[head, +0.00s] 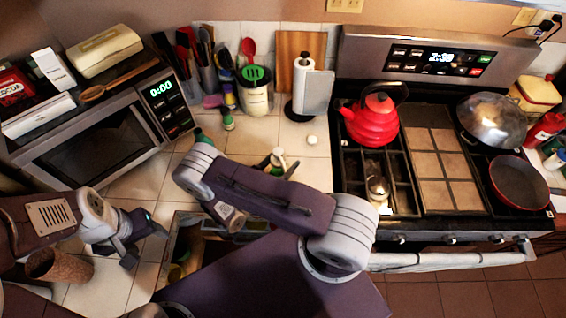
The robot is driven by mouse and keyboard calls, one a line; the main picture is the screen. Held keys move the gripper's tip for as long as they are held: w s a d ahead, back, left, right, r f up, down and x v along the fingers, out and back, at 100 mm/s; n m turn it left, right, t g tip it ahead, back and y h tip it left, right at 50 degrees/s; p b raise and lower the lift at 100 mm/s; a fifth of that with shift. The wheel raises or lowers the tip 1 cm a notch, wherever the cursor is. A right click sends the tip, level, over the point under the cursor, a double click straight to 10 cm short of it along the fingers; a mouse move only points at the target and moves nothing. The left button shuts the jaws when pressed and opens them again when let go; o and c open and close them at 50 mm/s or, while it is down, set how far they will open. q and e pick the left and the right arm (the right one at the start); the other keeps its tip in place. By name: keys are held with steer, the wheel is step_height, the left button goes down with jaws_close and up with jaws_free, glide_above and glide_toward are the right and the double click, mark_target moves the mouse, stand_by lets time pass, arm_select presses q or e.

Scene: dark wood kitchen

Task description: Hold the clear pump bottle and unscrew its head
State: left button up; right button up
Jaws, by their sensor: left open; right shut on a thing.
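My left gripper (146,243) is open and empty above the tiled counter at the left, with its fingers apart and pointing right. My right arm reaches over the middle of the counter, and its link hides most of the wrist. My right gripper (278,167) shows just behind that link, its dark fingers on either side of a small pale thing. This looks like the upper part of the clear pump bottle (277,156), held between the fingers. Its lower body is hidden, and I cannot tell how the head sits. The two grippers are well apart.
A microwave (92,135) stands at the left, with a cork-like cylinder (60,265) below my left arm. Utensil crocks (256,95), a green-capped bottle (228,120) and a paper towel holder (303,85) stand behind. The stove (440,190) with a red kettle (372,120) is at the right. An open drawer (190,240) lies below.

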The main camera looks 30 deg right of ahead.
steer(key=r+p, duration=0.1)
steer(key=r, duration=0.1)
steer(key=s+r+p, duration=0.1)
steer(key=r+p, duration=0.1)
steer(key=shift+d+r, duration=0.15)
steer(key=s+d+r+p, duration=0.2)
steer(key=s+r+p, duration=0.3)
steer(key=s, duration=0.5)
steer(key=shift+s+d+r+p, duration=0.25)
steer(key=shift+d+p, duration=0.1)
steer(key=shift+p, duration=0.5)
steer(key=shift+f, duration=0.1)
